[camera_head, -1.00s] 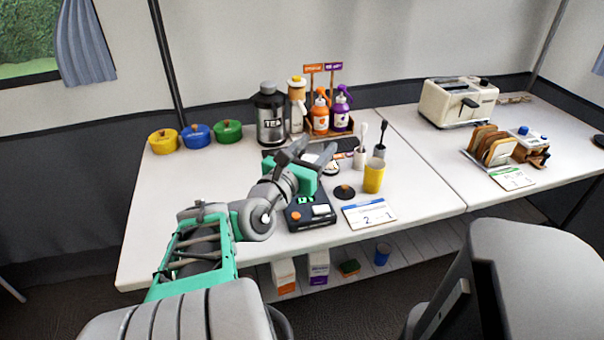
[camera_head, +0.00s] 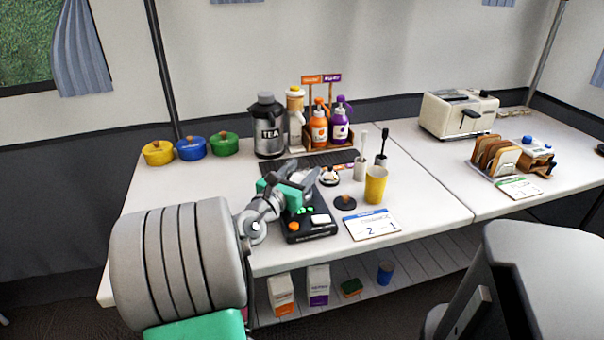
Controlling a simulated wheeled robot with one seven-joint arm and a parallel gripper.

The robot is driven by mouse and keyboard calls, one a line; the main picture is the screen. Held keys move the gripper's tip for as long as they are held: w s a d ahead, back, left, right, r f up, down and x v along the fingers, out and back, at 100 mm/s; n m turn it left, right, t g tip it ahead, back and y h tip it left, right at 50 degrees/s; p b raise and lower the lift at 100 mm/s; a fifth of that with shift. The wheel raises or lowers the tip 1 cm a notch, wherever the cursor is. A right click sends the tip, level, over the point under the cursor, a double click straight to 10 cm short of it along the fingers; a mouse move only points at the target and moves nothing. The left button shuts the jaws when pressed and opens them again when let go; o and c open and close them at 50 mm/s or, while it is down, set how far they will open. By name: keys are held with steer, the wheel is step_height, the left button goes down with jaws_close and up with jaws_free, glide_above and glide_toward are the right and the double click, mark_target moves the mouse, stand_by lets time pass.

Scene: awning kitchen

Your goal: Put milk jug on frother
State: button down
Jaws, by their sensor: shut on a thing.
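The frother (camera_head: 312,228) is a black unit with green lights, an orange knob and a white button, near the front middle of the table. My gripper (camera_head: 311,181) is over its back part, with the green hand and grey fingers pointing away to the back right. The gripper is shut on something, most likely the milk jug. The jug is hidden behind the hand and fingers, so I cannot tell whether it touches the frother.
A tea urn (camera_head: 269,130), syrup bottles (camera_head: 319,127) and a black mat (camera_head: 337,159) are behind. Colored pots (camera_head: 192,148) are at the left. The table's left part is clear.

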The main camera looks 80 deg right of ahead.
steer(key=shift+f, duration=0.2)
steer(key=c, duration=0.6)
jaws_free()
steer(key=shift+r, duration=0.3)
steer(key=p+v, duration=0.1)
steer(key=v, duration=1)
steer(key=shift+w+f+p, duration=0.1)
steer(key=shift+w+p, duration=0.05)
steer(key=shift+p, duration=0.15)
steer(key=shift+a, duration=0.5)
